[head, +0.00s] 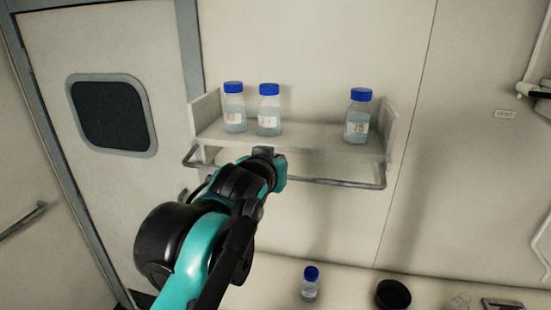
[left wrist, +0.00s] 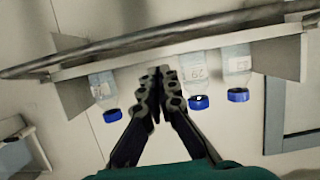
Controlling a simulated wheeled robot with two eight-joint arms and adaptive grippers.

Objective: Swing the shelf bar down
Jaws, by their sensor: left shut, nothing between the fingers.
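The shelf bar (head: 330,182) is a thin grey metal rod. It runs along the front of the white wall shelf (head: 310,149), a little below the board's front edge in the head view, with bent ends at both sides. In the left wrist view the bar (left wrist: 130,43) crosses the top of the picture in front of the shelf. My left gripper (head: 265,154) is at the shelf front, over the left half of the bar, and hides part of it. Its fingers (left wrist: 158,73) are shut and empty, with tips close to the bar; contact cannot be told. My right gripper is not in view.
Three blue-capped bottles stand on the shelf: two at left (head: 234,108) (head: 269,112) and one at right (head: 358,118). Below, a counter (head: 350,284) holds another blue-capped bottle (head: 310,285) and a black round object (head: 393,295). A door (head: 110,45) is at left.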

